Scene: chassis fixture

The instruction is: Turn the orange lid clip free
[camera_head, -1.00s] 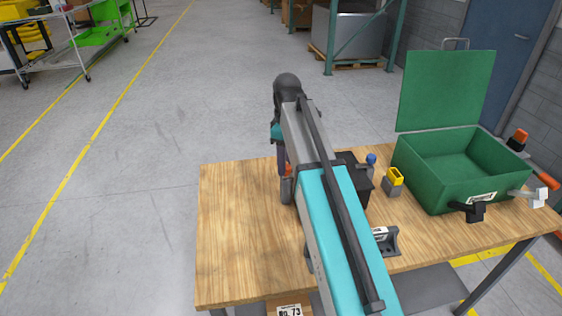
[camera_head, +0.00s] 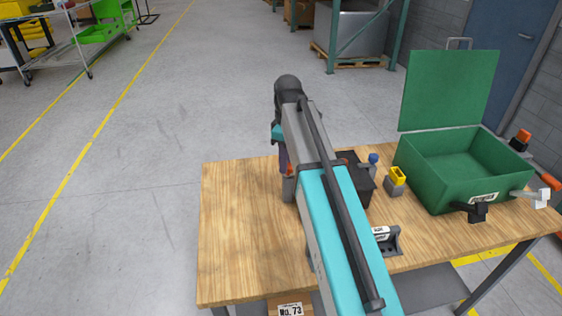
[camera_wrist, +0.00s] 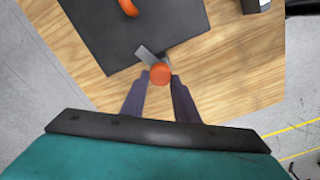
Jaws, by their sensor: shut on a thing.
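The orange lid clip (camera_wrist: 160,75) shows in the wrist view as a round orange end with a grey metal tab running up and left from it. The tab reaches the edge of a dark lid (camera_wrist: 110,45) on a black box. My gripper (camera_wrist: 159,77) has its two fingers on either side of the orange end and is shut on it. In the head view my arm hides most of the black box (camera_head: 363,188) and much of the gripper.
An orange handle (camera_wrist: 128,6) rises from the dark lid. To the right on the wooden table (camera_head: 240,230) stand a yellow-topped grey block (camera_head: 394,187), a blue-topped item (camera_head: 373,160) and an open green box (camera_head: 440,188). The table's left part is clear.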

